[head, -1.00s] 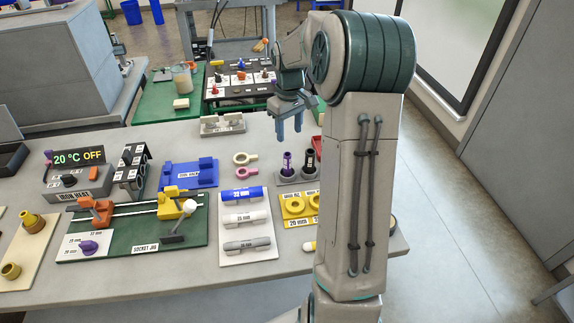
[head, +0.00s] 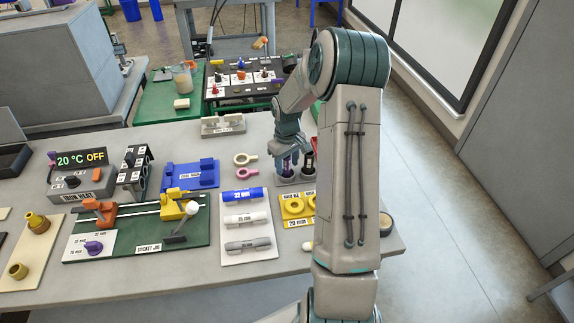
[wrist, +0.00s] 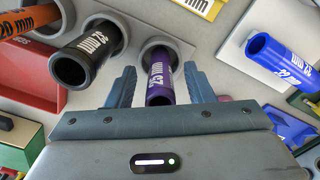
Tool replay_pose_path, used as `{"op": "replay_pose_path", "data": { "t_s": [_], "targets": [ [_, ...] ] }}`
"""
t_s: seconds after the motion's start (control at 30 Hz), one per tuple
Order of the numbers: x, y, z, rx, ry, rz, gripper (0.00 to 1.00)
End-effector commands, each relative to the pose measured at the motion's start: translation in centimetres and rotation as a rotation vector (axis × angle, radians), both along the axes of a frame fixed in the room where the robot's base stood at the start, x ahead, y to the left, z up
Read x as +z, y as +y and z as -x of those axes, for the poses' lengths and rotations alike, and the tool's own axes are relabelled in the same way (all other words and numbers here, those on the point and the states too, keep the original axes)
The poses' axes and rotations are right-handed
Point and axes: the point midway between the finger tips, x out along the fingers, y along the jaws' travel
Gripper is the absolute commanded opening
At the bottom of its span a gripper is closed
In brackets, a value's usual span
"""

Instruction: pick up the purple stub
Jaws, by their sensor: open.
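The purple stub (wrist: 160,78), a tube marked 25 mm, stands in a grey round socket in the wrist view. My gripper (wrist: 158,68) is open, with one blue-grey finger on each side of the stub and a visible gap on both sides. In the head view my gripper (head: 287,158) is low over the stub holder, and the purple stub (head: 289,165) is mostly hidden by the fingers.
A black 32 mm stub (wrist: 82,58) stands close to the left finger in the wrist view, with an orange 20 mm stub (wrist: 28,18) beyond it. A blue 32 mm tube (wrist: 280,62) lies at the right.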

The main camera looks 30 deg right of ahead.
Motion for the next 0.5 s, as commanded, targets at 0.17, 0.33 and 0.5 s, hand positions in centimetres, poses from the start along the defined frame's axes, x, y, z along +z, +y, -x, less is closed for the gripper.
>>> {"op": "replay_pose_path", "data": {
  "t_s": [0.17,0.33,0.5],
  "targets": [
    [-0.13,0.0,-0.01,0.0,0.0,0.0,0.48],
    [-0.1,0.01,-0.01,0.0,0.0,0.0,0.12],
    [-0.08,0.01,-0.02,0.0,-0.001,0.0,0.0]
  ]
}}
